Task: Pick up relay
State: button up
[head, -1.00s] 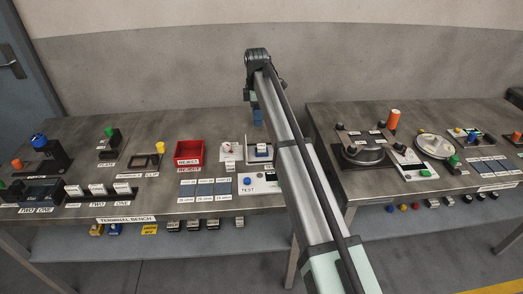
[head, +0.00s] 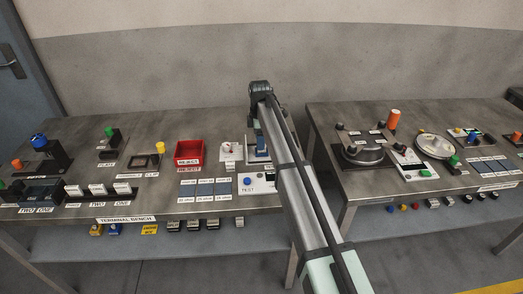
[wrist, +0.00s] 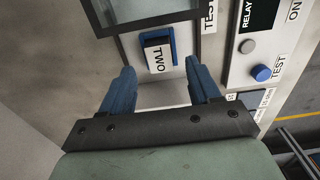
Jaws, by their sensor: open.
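The relay, a dark block with blue sides and a white label reading TWO (wrist: 157,58), sits in a pale test fixture (wrist: 130,43) in the wrist view. My gripper (wrist: 160,65) is open, its two blue fingers apart, one on each side of the relay's near end. Nothing is held. I cannot tell how far above the relay the fingertips are. In the head view my gripper (head: 259,150) is low over the fixture at the bench's right end, and my arm and fingers hide most of the relay.
A white panel with a blue button (head: 247,181) marked TEST stands in front of the fixture. A red REJECT bin (head: 188,152) and labelled blue pads (head: 205,188) are to the left. A gap separates this bench (head: 90,135) from the right one (head: 315,115).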

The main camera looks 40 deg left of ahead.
jog(key=shift+f, duration=1.35)
grip_shut()
